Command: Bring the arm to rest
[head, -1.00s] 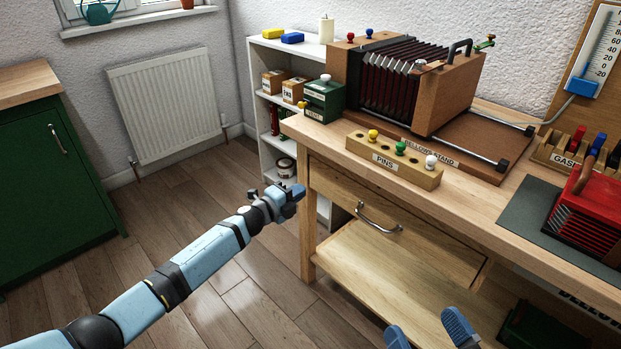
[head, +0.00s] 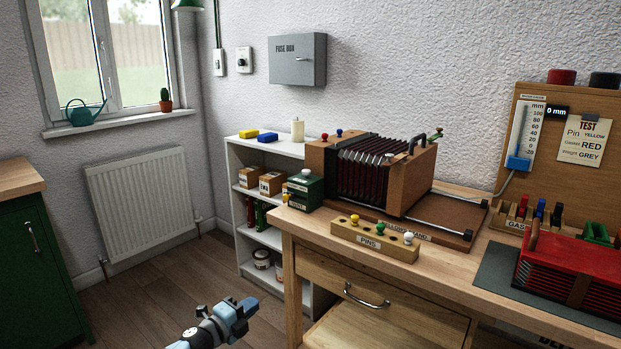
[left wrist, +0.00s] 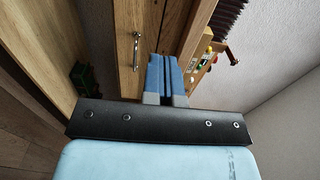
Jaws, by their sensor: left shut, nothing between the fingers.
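My left gripper (head: 243,305) is at the bottom of the head view, left of the workbench's front corner and apart from it. It looks shut and holds nothing. In the left wrist view its two blue fingers (left wrist: 164,76) lie close together, with the bench drawer front behind them. Only the end of my left arm (head: 205,332) shows in the head view. My right gripper is in neither current view.
The wooden bench (head: 450,275) carries a bellows stand (head: 385,175), a pins block (head: 375,240) and a red bellows (head: 570,270). The drawer handle (head: 365,297) sticks out in front. A white shelf (head: 237,190) stands behind. Bare floor (head: 150,290) lies to the left.

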